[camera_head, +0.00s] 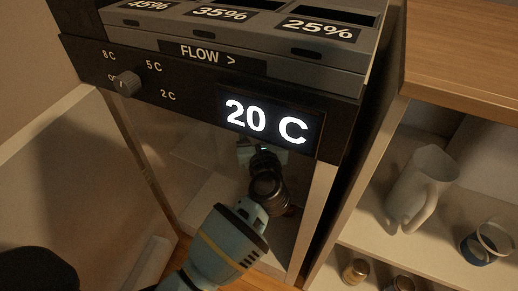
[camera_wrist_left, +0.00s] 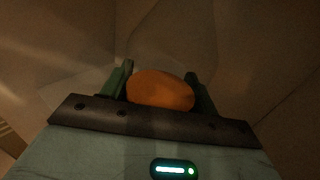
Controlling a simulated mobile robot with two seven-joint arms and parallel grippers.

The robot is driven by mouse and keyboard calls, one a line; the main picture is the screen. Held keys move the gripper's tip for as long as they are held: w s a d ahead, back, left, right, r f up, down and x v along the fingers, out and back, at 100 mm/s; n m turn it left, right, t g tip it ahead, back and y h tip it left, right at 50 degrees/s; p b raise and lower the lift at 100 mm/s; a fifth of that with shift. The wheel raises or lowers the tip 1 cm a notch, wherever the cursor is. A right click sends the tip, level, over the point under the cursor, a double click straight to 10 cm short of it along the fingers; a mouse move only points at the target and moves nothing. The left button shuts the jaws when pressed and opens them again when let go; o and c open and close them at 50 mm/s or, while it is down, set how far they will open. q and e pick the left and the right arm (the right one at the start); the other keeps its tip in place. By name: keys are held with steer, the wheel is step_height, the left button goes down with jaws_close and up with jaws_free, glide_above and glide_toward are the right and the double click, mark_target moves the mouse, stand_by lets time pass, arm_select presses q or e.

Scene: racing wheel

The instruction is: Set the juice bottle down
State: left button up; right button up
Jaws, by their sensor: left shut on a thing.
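The juice bottle (camera_wrist_left: 160,90) shows in the left wrist view as an orange rounded shape between the two fingers of my left gripper (camera_wrist_left: 160,85). The gripper is shut on it. In the head view my left arm reaches into the open front of the cabinet, and my left gripper (camera_head: 247,151) is under the display panel, partly hidden by the wrist. I cannot make out the bottle clearly in the head view, nor tell whether its base touches a surface. My right gripper is not in view.
The cabinet panel (camera_head: 190,80) with a knob (camera_head: 127,82) and a "20 C" display (camera_head: 265,122) hangs just above the arm. A clear door (camera_head: 95,160) stands at the left.

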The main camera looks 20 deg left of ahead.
arm_select(q)
steer(key=shift+f, duration=0.45)
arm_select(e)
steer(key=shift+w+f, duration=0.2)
arm_select(q)
step_height(320, 180, down, 4)
steer(key=shift+f+b, duration=0.1)
steer(key=shift+b, duration=1)
steer(key=shift+w+f+b, duration=0.15)
steer(key=shift+f+b, duration=0.15)
steer(key=shift+f, duration=0.05)
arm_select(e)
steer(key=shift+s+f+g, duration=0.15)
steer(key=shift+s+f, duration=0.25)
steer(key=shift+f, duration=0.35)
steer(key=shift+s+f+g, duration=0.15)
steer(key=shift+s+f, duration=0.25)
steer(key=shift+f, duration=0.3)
arm_select(q)
steer(key=shift+f, duration=0.15)
steer(key=o, duration=0.9)
steer(key=shift+f, duration=0.1)
steer(key=o, duration=0.4)
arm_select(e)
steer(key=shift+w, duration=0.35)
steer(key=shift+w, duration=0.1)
